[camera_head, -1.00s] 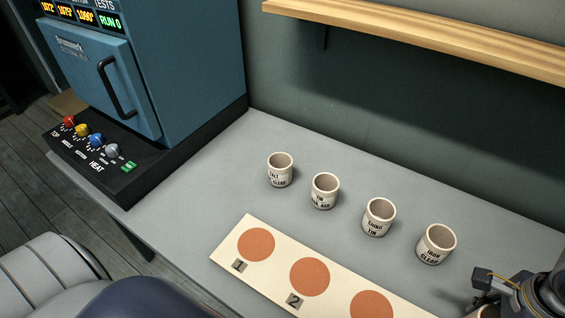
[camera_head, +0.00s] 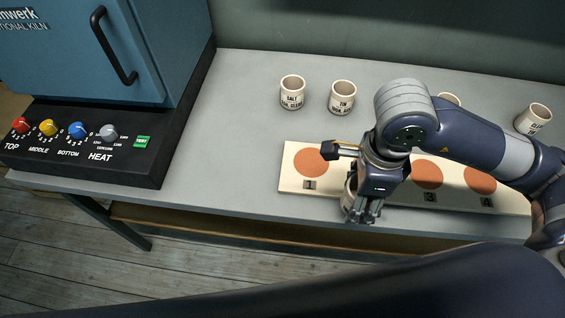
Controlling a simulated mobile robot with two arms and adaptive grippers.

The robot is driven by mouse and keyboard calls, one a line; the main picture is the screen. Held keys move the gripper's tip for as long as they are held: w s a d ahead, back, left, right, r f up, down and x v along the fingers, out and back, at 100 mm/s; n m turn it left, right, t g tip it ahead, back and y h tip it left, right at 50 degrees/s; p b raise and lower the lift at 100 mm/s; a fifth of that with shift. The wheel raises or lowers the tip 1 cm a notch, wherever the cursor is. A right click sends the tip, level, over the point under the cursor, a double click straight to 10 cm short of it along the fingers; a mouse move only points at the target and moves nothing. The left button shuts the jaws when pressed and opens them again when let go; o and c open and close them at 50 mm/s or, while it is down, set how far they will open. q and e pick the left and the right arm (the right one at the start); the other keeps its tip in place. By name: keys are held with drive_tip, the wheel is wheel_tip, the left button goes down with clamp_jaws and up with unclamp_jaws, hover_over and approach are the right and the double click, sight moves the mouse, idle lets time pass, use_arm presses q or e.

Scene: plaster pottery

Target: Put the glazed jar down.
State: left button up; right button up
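My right gripper (camera_head: 358,210) comes in from the right and points down over the cream board (camera_head: 290,180), near its front edge between spots 1 and 3. A cream jar (camera_head: 349,190) shows partly at its left side, between the fingers, which appear closed around it. The gripper hides most of this jar, so I cannot tell whether its base touches the board. Orange spots 1 (camera_head: 311,162), 3 (camera_head: 427,174) and 4 (camera_head: 480,180) are visible and bare; spot 2 is hidden behind the gripper. My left gripper is out of view.
Behind the board stand a salt jar (camera_head: 292,93), a tin jar (camera_head: 342,98), a jar mostly hidden by my arm (camera_head: 450,99) and another lettered jar (camera_head: 534,118). The blue kiln (camera_head: 165,50) with its knob panel is at left. Bench between kiln and board is clear.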

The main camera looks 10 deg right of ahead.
drive_tip(key=w, duration=0.2)
drive_tip(key=w+a+p, duration=0.1)
drive_tip(key=w, duration=0.2)
drive_tip(key=w+a+p, duration=0.1)
drive_tip(key=w, duration=0.1)
drive_tip(key=shift+w+a+f, duration=0.15)
drive_tip(key=shift+a+f, duration=0.05)
drive_tip(key=shift+f, duration=0.05)
drive_tip(key=p, duration=0.2)
hover_over(311, 162)
drive_tip(key=shift+f, duration=0.5)
wheel_tip(311, 162, down, 3)
drive_tip(key=shift+f+p, duration=0.15)
drive_tip(key=shift+p, duration=0.45)
drive_tip(key=shift+f, duration=0.3)
drive_tip(key=o, duration=1.1)
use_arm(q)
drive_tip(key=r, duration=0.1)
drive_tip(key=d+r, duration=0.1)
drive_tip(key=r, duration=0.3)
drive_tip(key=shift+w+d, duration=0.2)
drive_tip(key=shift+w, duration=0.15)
use_arm(e)
drive_tip(key=shift+o, duration=0.2)
